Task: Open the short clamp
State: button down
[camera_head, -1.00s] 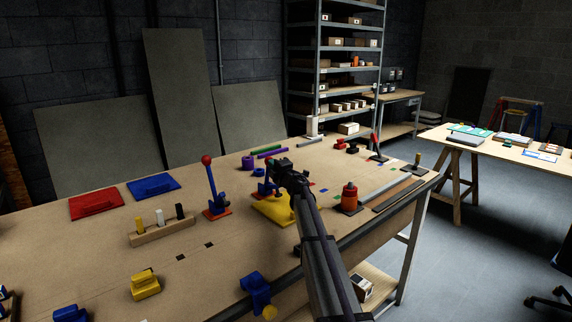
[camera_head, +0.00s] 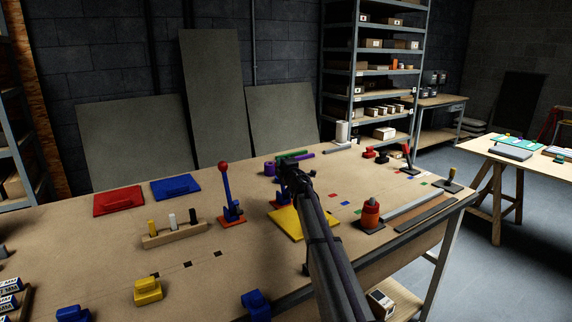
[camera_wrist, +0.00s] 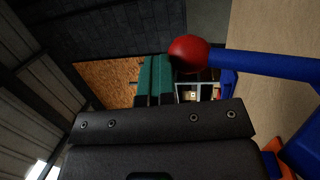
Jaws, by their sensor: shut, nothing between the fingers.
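A blue clamp (camera_head: 283,187) with an orange-red base stands partly hidden behind my gripper (camera_head: 281,168). In the wrist view a blue lever (camera_wrist: 270,66) with a red ball (camera_wrist: 189,53) is close beside my shut green fingers (camera_wrist: 155,80); I cannot tell if they touch. This lever seems to belong to the partly hidden clamp. To its left, a taller clamp (camera_head: 230,208) stands with its blue lever upright and a red ball on top. My fingers hold nothing.
A yellow plate (camera_head: 300,222) lies below my arm. A purple ring (camera_head: 269,169) and green bar (camera_head: 292,154) lie behind. A peg block (camera_head: 175,234) is left; a red cylinder (camera_head: 371,212) and red-levered clamp (camera_head: 408,160) are right.

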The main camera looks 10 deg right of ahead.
dwell(0.4)
jog(key=s+d+r+p, duration=0.1)
jog(key=s+r+p, duration=0.6)
jog(key=s, duration=0.4)
jog(key=shift+s+d+r+p, duration=0.3)
jog(key=shift+s+p, duration=0.05)
